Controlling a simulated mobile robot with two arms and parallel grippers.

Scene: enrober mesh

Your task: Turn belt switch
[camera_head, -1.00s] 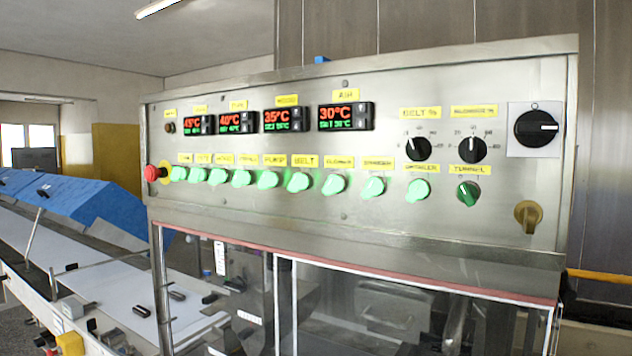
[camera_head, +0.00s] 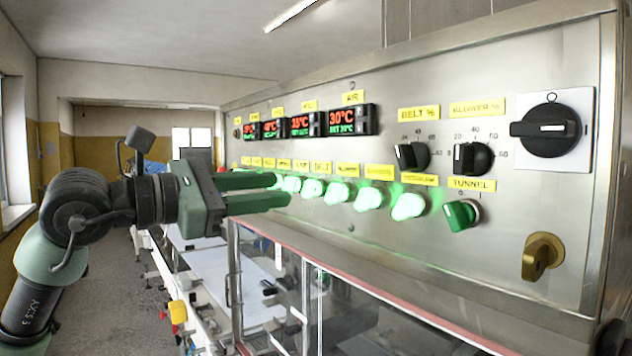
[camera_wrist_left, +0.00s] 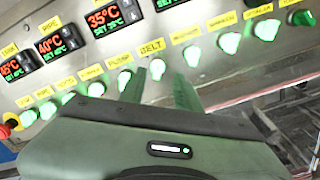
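The belt switch (camera_head: 312,188) is a lit, pale green knob under the yellow BELT label (camera_head: 321,168), in the row of green knobs on the steel panel. In the left wrist view the knob (camera_wrist_left: 157,68) shows between my two fingertips. My left gripper (camera_head: 282,190) is green, points right along the panel front, and is open with two parallel fingers apart. In the head view its tips end just left of the belt switch, covering part of the left knobs. I cannot tell whether the fingers touch the knob. My right gripper is not in view.
Neighbouring lit knobs stand close on both sides, including the one under the PUMP label (camera_wrist_left: 124,80) and another to the right (camera_head: 340,194). Black dials (camera_head: 472,158) and a brass key switch (camera_head: 541,256) are at the right. A clear-windowed guard (camera_head: 370,310) lies below.

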